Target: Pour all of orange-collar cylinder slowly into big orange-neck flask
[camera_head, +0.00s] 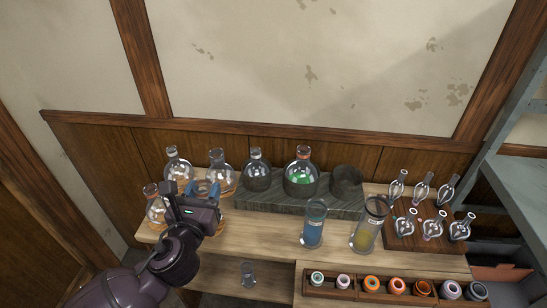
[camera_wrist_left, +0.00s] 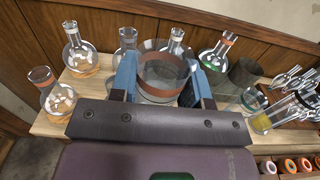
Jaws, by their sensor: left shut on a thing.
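My left gripper (camera_head: 202,190) is over the left end of the table, left of the flasks' stone block. Its blue fingers (camera_wrist_left: 162,82) are shut on the orange-collar cylinder (camera_wrist_left: 163,72), a clear glass vessel with an orange-brown band. In the head view the cylinder is mostly hidden behind the gripper, and its contents cannot be made out. The big orange-neck flask (camera_head: 300,181) holds green liquid and stands upright on the block, to the right of and apart from the gripper. It also shows in the left wrist view (camera_wrist_left: 214,57). My right gripper is not in view.
Several round flasks (camera_head: 178,166) stand around the gripper. The grey block (camera_head: 275,203) also carries a clear flask (camera_head: 257,171) and an empty dark holder (camera_head: 346,181). Blue (camera_head: 313,228) and yellow (camera_head: 366,232) cylinders stand in front. A rack (camera_head: 431,240) holds small flasks at right.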

